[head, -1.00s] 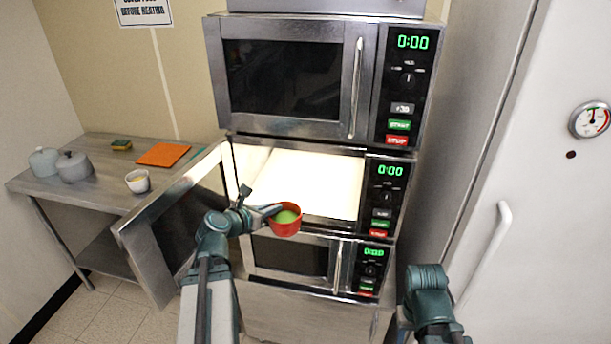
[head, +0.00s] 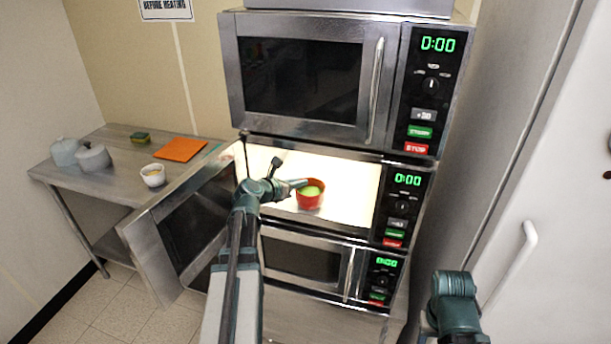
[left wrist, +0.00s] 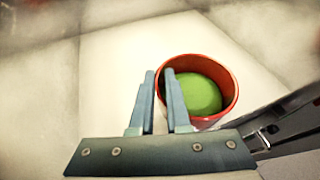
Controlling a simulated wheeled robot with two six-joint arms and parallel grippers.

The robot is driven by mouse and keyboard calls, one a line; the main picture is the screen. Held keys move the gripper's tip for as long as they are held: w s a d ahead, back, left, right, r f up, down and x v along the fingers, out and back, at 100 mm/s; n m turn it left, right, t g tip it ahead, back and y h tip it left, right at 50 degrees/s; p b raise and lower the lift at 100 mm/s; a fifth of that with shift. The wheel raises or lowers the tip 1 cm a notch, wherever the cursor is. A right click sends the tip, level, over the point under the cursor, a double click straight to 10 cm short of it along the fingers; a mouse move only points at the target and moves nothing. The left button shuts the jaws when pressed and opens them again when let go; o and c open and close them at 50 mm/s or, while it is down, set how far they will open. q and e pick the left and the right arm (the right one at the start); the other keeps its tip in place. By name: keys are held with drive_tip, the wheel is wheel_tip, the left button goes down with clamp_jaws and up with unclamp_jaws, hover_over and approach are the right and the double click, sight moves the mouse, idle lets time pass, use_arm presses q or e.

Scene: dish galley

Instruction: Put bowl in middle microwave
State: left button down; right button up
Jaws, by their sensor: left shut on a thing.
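The red bowl (head: 309,195) with green contents is at the opening of the lit middle microwave (head: 351,200), upright. My left gripper (head: 297,184) is shut on the bowl's left rim. In the left wrist view the two fingers (left wrist: 160,98) are close together at the rim of the bowl (left wrist: 216,121), above the pale microwave floor (left wrist: 110,92). Whether the bowl touches that floor I cannot tell. The middle microwave's door (head: 172,246) stands open to the left. My right arm shows at the lower right, but its fingertips are not in view.
The top microwave (head: 303,82) and the bottom microwave (head: 303,262) are shut. A steel table (head: 122,180) at the left carries a white cup (head: 153,176), an orange mat (head: 181,150), a sponge (head: 140,138) and grey pots (head: 93,157). A fridge-like door with a handle (head: 515,262) stands at the right.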

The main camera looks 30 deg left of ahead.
use_arm(q)
drive_tip(key=shift+w+a, duration=0.15)
drive_tip(key=shift+w, duration=0.2)
drive_tip(key=w, duration=0.4)
drive_tip(key=shift+a, duration=0.4)
drive_tip(key=shift+d+f+b, duration=0.2)
drive_tip(key=shift+f+b, duration=0.2)
drive_tip(key=shift+f, duration=0.1)
drive_tip(key=shift+s+a+r, duration=0.2)
drive_tip(key=shift+s+r, duration=0.05)
drive_tip(key=shift+s, duration=0.05)
drive_tip(key=shift+w+d+f, duration=0.15)
drive_tip(key=shift+f, duration=0.1)
drive_tip(key=c, duration=0.9)
unclamp_jaws()
use_arm(e)
drive_tip(key=shift+w+d+f, duration=0.25)
drive_tip(key=shift+w+f, duration=0.15)
drive_tip(key=shift+f, duration=0.05)
use_arm(q)
drive_tip(key=shift+r, duration=0.1)
use_arm(e)
drive_tip(key=shift+r, duration=0.1)
